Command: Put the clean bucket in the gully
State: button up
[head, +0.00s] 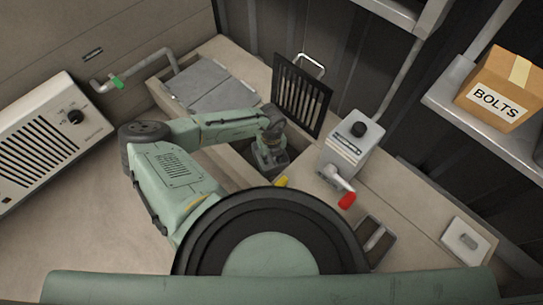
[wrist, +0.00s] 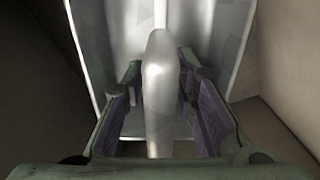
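In the head view, my gripper (head: 270,150) reaches down into a dark opening in the beige floor channel, the gully (head: 236,149). A grey metal bucket (head: 272,163) shows below the gripper inside the opening; most of it is hidden by my arm and the edges. In the wrist view, the pale metal bucket (wrist: 215,35) fills the space beyond the fingers. Its upright pale handle (wrist: 160,95) stands between the two fingers of my gripper (wrist: 160,75), whose tips appear to press on it from both sides. Whether the bucket rests on the bottom cannot be told.
A black slatted grate (head: 300,95) stands tilted behind the opening. A grey box with a red-tipped lever (head: 352,150) is close on the right. Grey cover plates (head: 210,85) lie to the left. A BOLTS carton (head: 500,88) sits on a shelf. A heater (head: 50,135) is far left.

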notch_tip(320, 180, up, 12)
jog(key=p, duration=0.3)
jog(key=shift+r+p, duration=0.15)
jog(key=shift+p, duration=0.15)
